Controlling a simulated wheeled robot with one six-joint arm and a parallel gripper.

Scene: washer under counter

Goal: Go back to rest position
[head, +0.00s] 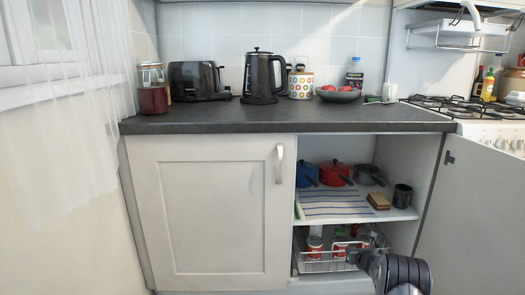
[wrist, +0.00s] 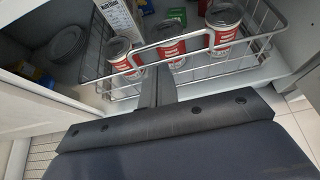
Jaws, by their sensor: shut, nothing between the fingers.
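My gripper (head: 354,256) is low in front of the open right cupboard, at the front of the wire basket (head: 314,266). In the wrist view its dark fingers (wrist: 154,78) are together and empty. They point at the basket's raised front wire (wrist: 208,36). I cannot tell whether they touch it. Red and white cans (wrist: 222,22) with grey lids stand in the basket, just past the fingertips.
The cupboard's right door (head: 475,205) stands open beside my arm; the left door (head: 210,210) is shut. A shelf above holds pots (head: 334,174), a striped cloth (head: 335,203) and a dark mug (head: 402,196). The countertop (head: 290,118) overhangs.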

